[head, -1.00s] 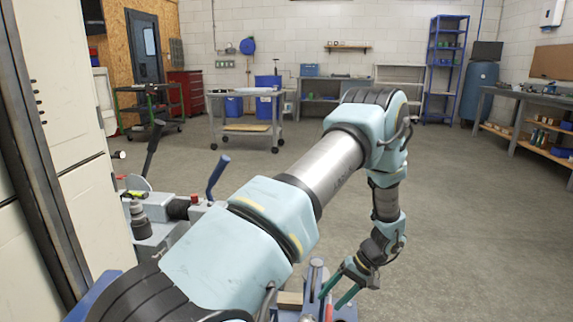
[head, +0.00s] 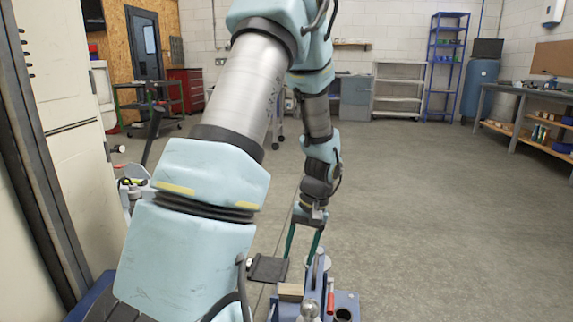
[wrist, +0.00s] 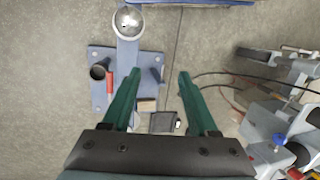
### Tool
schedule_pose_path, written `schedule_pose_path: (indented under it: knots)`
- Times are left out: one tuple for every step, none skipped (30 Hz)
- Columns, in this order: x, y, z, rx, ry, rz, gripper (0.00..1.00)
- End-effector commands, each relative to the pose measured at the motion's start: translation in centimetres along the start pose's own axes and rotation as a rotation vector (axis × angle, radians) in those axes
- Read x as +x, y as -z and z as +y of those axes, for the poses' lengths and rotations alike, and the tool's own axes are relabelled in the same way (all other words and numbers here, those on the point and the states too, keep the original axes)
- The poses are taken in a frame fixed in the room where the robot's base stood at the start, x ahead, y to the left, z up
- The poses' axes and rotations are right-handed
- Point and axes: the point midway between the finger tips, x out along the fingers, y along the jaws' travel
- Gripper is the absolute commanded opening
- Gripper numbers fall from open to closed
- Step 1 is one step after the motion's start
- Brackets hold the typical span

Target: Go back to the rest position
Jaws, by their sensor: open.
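My gripper (head: 301,248) points down in the head view, with its two green fingers spread and nothing between them. In the wrist view the gripper (wrist: 159,72) is also open and empty, above the blue-grey trailer hitch plate (wrist: 98,60). The plate (head: 345,300) shows at the bottom of the head view. My arm rises from the lower left and bends down to the gripper.
By the hitch are a silver ball (wrist: 128,22), a red handle (wrist: 110,82), a wooden block (wrist: 147,105) and a dark flat piece (head: 268,268). Grey machinery (wrist: 285,130) and cables lie right in the wrist view. A cream panel (head: 70,130) stands left; open floor (head: 430,210) lies right.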

Motion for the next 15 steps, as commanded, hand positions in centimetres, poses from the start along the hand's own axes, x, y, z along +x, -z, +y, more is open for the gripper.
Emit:
schedule_pose_path:
  knots:
    - [-0.2,-0.8,-1.4,-0.012,-0.037,0.024,0.59]
    - [-0.5,-1.3,-2.2,-0.013,-0.057,0.037,0.59]
    - [-0.8,-2.1,-3.1,-0.016,-0.082,0.057,0.59]
    - [-1.0,-2.6,-3.8,-0.017,-0.099,0.072,0.59]
    - [-1.2,-3.1,-4.4,-0.018,-0.113,0.087,0.59]
    - [-1.4,-3.7,-5.0,-0.019,-0.13,0.105,0.59]
    - [-1.6,-4.2,-5.5,-0.02,-0.14,0.118,0.59]
    - [-1.7,-4.6,-5.9,-0.022,-0.149,0.13,0.59]
    - [-1.8,-5.1,-6.4,-0.023,-0.16,0.147,0.59]
    - [-1.9,-5.5,-6.7,-0.023,-0.167,0.158,0.59]
    - [-1.9,-5.9,-7.0,-0.026,-0.173,0.169,0.59]
    - [-1.9,-6.3,-7.4,-0.027,-0.18,0.184,0.59]
    - [-1.9,-6.7,-7.7,-0.028,-0.185,0.194,0.59]
    - [-2.0,-7.0,-8.0,-0.032,-0.19,0.204,0.59]
    - [-1.9,-7.5,-8.3,-0.032,-0.195,0.218,0.59]
